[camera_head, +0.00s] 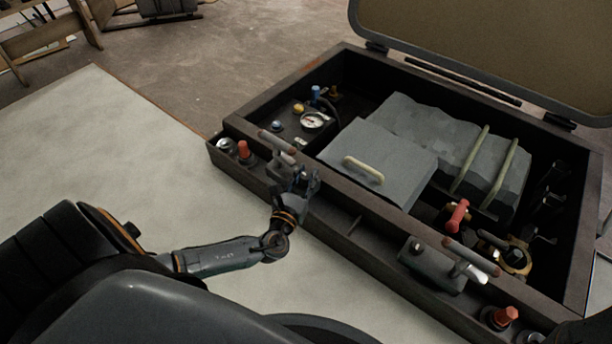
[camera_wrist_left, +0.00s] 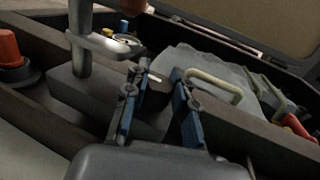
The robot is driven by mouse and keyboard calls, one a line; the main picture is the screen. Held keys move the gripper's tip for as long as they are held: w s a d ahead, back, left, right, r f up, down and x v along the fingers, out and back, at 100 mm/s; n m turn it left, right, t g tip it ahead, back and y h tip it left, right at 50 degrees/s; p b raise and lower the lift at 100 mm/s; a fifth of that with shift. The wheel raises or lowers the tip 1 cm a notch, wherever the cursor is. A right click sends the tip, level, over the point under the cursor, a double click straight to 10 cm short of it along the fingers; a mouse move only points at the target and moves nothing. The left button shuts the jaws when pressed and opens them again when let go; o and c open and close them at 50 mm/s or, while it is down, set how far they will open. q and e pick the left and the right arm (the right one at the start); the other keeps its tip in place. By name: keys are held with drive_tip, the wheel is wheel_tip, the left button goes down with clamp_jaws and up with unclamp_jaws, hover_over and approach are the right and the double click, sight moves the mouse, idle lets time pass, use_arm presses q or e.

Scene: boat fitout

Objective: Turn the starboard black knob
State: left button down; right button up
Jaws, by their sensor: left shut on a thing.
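My left gripper (camera_head: 304,180) reaches the right end of the left grey block on the crate's front ledge. In the left wrist view its two blue-edged fingers (camera_wrist_left: 160,78) stand on either side of a small dark thing at the end of the grey block (camera_wrist_left: 92,100). It is shut on this, which looks like the black knob; the fingers and the block hide most of it. A second black knob (camera_head: 416,246) sits on the left end of the right grey block (camera_head: 432,268), apart from my gripper. My right gripper is not in view.
Lever handles (camera_head: 277,142) (camera_head: 470,257) rise from both blocks. Red-topped knobs (camera_head: 243,149) (camera_head: 506,316) stand at the ledge's ends. The crate holds a gauge (camera_head: 313,121), a grey lid with a pale handle (camera_head: 363,169) and a red handle (camera_head: 457,216). The open hatch (camera_head: 490,40) stands behind.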

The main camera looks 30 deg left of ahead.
use_arm(q)
drive_tip(key=m+h+b, duration=0.1)
drive_tip(key=h+b, duration=0.1)
drive_tip(key=m+h+b, duration=0.2)
drive_tip(key=h, duration=0.1)
drive_tip(key=m+h+b, duration=0.2)
drive_tip(key=h+b, duration=0.1)
drive_tip(key=shift+w+a+f, duration=0.1)
drive_tip(key=shift+a+f, duration=0.05)
drive_tip(key=shift+f, duration=0.1)
drive_tip(key=m+g+h+b, duration=0.1)
drive_tip(key=m+h, duration=0.1)
drive_tip(key=shift+r+h, duration=0.2)
drive_tip(key=shift+h, duration=0.2)
drive_tip(key=m+g+h, duration=0.1)
drive_tip(key=h, duration=0.1)
drive_tip(key=m+g+h, duration=0.1)
drive_tip(key=shift+w+r+m+h, duration=0.1)
drive_tip(key=shift+r+m+h, duration=0.1)
drive_tip(key=shift+m+h, duration=0.2)
drive_tip(key=m+g+h, duration=0.4)
drive_tip(key=g+h, duration=0.1)
drive_tip(key=shift+m+g, duration=0.3)
drive_tip(key=shift+m, duration=0.1)
drive_tip(key=shift+g, duration=0.3)
drive_tip(key=c, duration=1.1)
unclamp_jaws()
drive_tip(key=shift+d, duration=0.2)
drive_tip(key=shift+o, duration=0.2)
drive_tip(key=shift+f, duration=0.1)
